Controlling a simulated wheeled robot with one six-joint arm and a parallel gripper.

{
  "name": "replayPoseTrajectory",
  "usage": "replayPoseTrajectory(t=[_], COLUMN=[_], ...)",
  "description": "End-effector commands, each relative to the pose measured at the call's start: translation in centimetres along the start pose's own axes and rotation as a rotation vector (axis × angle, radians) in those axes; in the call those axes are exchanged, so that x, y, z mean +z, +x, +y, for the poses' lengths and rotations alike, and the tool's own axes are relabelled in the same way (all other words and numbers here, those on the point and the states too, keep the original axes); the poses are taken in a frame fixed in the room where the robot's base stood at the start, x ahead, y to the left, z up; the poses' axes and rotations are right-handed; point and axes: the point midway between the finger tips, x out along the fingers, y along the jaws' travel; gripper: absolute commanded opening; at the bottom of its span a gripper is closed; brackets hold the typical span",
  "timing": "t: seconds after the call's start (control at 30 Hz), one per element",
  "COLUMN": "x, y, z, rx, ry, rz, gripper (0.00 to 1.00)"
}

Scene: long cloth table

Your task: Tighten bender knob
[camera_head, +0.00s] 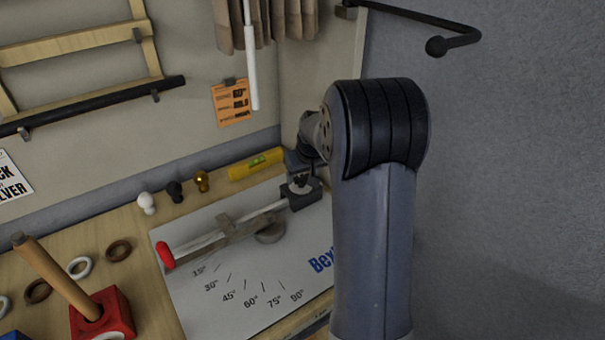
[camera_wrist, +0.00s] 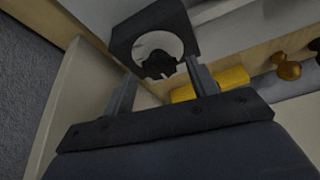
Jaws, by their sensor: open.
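The bender lies on a white board (camera_head: 215,290) printted with angle marks. It has a long grey arm with a red handle end (camera_head: 166,254) and a dark block (camera_head: 302,196) at its right end. A pale round knob (camera_head: 299,186) with a dark centre sits at the block. In the wrist view the knob (camera_wrist: 147,43) shows in the dark block (camera_wrist: 187,27), ahead of my fingers. My gripper (camera_head: 298,170) is above the block; its open fingers (camera_wrist: 160,67) point at the knob, one to each side in the picture. I cannot tell whether they touch it.
A red block with a wooden peg (camera_head: 60,275) and several rings (camera_head: 118,250) are at left. A grey wall (camera_head: 510,170) is at right.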

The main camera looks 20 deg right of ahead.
Motion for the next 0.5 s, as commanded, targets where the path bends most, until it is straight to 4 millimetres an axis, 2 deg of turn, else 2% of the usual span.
replayPoseTrajectory(t=[0.33,0.5], x=[-0.02,-0.02], y=[0.47,0.46], z=[0.00,0.01], rx=[0.000,0.000], ry=[0.000,0.000], rz=[0.001,0.001], gripper=[0.56,0.43])
